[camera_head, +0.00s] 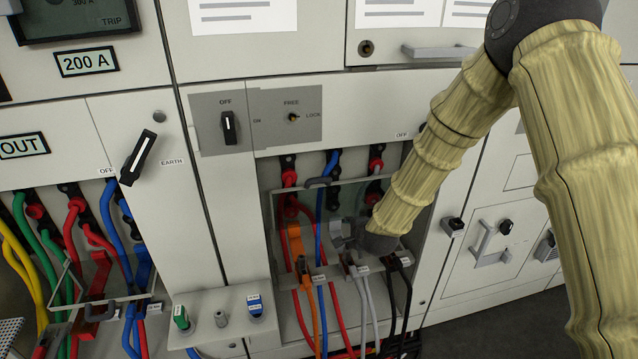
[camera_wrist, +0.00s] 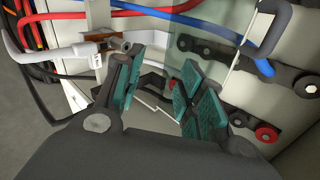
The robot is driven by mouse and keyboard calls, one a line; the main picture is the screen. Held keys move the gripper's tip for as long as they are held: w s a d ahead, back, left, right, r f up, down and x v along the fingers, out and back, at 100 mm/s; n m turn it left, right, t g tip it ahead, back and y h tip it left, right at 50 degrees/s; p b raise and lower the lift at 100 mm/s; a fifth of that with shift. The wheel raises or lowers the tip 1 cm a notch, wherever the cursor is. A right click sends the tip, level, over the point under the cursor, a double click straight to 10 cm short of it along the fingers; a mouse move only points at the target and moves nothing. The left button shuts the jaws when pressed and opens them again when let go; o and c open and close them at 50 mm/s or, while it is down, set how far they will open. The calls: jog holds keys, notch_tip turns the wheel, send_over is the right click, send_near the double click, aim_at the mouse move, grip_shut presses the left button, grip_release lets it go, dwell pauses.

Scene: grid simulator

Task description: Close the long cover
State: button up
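The long cover (camera_head: 338,204) is a clear, see-through panel in the middle cable compartment, with a dark handle (camera_head: 318,182) near its upper left. How far it is swung is hard to tell. A clear greenish pane, likely the same cover, shows in the wrist view (camera_wrist: 190,45). My gripper (camera_head: 345,236) is at the compartment's lower middle, close to the panel and above the cable terminals. In the wrist view my gripper (camera_wrist: 160,92) has its teal-padded fingers apart, with nothing clearly held between them. Whether it touches the cover cannot be told.
Red, blue, orange, white and black cables (camera_head: 322,310) run down through the compartment. A small box with green and blue plugs (camera_head: 218,318) juts out at lower left. Another clear cover (camera_head: 82,285) is in the left compartment. A switch panel (camera_head: 257,118) sits above.

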aim_at(318, 182)
jog(key=w+a+r+n+t+y, duration=0.2)
jog(key=w+a+r+t, duration=0.1)
jog(key=a+r+t, duration=0.5)
jog(key=w+p, duration=0.1)
jog(key=w, duration=0.2)
jog(key=w+a+g+p, duration=0.1)
jog(key=w, duration=0.2)
jog(key=w+a+g+p, duration=0.1)
jog(key=w, duration=0.2)
jog(key=shift+w+a+f, duration=0.2)
jog(key=shift+w+f, duration=0.15)
grip_shut()
